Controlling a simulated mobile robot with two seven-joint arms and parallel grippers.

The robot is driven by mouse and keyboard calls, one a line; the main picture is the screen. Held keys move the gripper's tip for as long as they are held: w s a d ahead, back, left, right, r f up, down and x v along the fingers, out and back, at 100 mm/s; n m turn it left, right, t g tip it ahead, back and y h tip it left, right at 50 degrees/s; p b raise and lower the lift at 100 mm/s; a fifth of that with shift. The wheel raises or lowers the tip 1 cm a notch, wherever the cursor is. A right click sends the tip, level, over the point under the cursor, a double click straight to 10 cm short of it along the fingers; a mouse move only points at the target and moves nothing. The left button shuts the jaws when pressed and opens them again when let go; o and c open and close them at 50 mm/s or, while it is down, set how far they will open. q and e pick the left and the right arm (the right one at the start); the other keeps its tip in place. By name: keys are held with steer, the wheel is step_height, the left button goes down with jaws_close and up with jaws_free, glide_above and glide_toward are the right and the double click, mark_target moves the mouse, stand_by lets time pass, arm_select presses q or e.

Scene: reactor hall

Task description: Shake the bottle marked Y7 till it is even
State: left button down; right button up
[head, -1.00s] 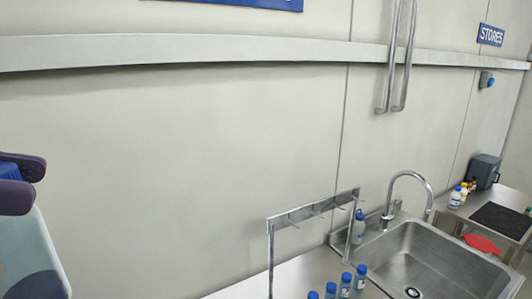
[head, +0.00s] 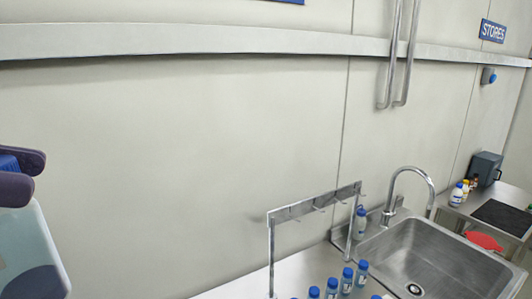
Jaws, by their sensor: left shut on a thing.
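My left gripper (head: 20,175) is at the left edge of the head view, its dark fingers shut on a blue-capped thing (head: 8,164), of which only a ribbed blue part shows. The rest is cut off or hidden by the fingers, so no label can be read and I cannot confirm it is the Y7 bottle. Several small blue-capped bottles (head: 347,281) stand on the steel counter at the bottom; their marks are too small to read. My right gripper is not in view.
A metal rack with hooks (head: 315,204) stands on the counter (head: 252,288), with a wash bottle (head: 360,222) behind it. A sink (head: 430,262) with a tap (head: 412,172) is at the right.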

arm_select(q)
step_height(320, 180, up, 5)
steer(key=p, duration=0.4)
step_height(320, 180, down, 5)
steer(key=b, duration=0.4)
steer(key=shift+f+b, duration=0.15)
steer(key=shift+b, duration=0.15)
step_height(320, 180, up, 5)
steer(key=p, duration=0.4)
step_height(320, 180, down, 5)
steer(key=b, duration=0.4)
steer(key=shift+r, duration=0.2)
